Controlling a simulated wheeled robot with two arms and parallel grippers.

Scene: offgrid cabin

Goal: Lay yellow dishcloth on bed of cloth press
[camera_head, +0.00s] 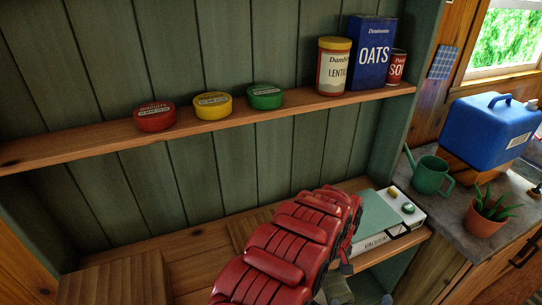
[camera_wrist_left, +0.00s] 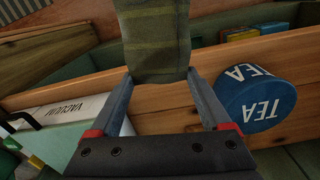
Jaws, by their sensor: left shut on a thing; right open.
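My left gripper (camera_wrist_left: 158,75) is shut on a folded cloth (camera_wrist_left: 155,40), which looks olive green with faint stripes rather than clear yellow. The cloth hangs beyond the fingertips over a wooden shelf edge in the left wrist view. In the head view my red left arm hides most of the gripper, and a bit of greenish cloth (camera_head: 338,289) shows at the bottom. I cannot make out a cloth press for certain. A white device with a green lid (camera_head: 376,216), marked VACUUM, lies on the lower shelf beyond the arm; it also shows in the left wrist view (camera_wrist_left: 65,108). My right gripper is not in view.
A blue TEA tin (camera_wrist_left: 255,100) is close right of the gripper. The upper shelf (camera_head: 200,128) holds red, yellow and green tins, a lentils can and an oats box (camera_head: 372,55). A watering can (camera_head: 430,175), potted plant (camera_head: 487,215) and blue container (camera_head: 492,128) stand at right.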

